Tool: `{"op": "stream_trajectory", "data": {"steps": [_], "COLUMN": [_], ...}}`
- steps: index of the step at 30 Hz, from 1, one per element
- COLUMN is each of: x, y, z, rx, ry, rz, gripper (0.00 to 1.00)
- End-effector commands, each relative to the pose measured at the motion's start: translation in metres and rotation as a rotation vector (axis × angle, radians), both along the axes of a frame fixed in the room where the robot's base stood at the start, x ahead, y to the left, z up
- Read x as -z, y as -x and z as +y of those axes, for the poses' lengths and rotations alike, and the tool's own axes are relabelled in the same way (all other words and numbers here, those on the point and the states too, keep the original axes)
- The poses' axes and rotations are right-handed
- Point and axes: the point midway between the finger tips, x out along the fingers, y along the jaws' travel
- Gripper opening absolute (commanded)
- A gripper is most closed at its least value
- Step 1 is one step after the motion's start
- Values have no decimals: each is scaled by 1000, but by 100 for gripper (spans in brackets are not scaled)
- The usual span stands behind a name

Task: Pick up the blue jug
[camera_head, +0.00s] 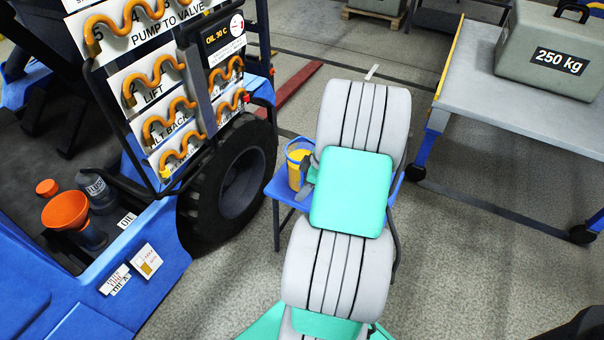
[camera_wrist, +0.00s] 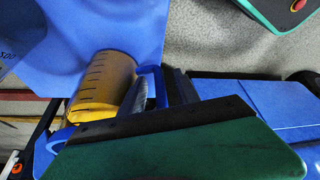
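The blue jug (camera_head: 296,156) has a blue rim and yellow contents. In the head view it stands on a small blue stand (camera_head: 281,193), just left of my arm. In the wrist view the jug body (camera_wrist: 103,80) shows dark graduation marks, and its blue handle (camera_wrist: 160,86) faces my gripper (camera_wrist: 164,90). One finger lies between the jug body and the handle, the other on the handle's outer side. Whether the fingers press on the handle is unclear. In the head view my gripper (camera_head: 308,170) is partly hidden by my arm.
A blue vehicle with a black wheel (camera_head: 236,180) and orange hoses (camera_head: 157,75) is at the left. An orange funnel (camera_head: 66,211) sits on it. A grey table (camera_head: 495,105) with a 250 kg weight (camera_head: 549,50) is at the right. Open floor lies between.

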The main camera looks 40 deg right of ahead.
Motion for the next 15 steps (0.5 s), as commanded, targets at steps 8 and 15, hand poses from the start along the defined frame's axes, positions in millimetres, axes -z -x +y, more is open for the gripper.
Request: {"op": "stream_trajectory", "data": {"steps": [8, 15], "x": [-1, -1], "y": [0, 0], "z": [0, 0], "rx": [0, 0], "ry": [0, 0], "rz": [0, 0], "gripper": [18, 0]}}
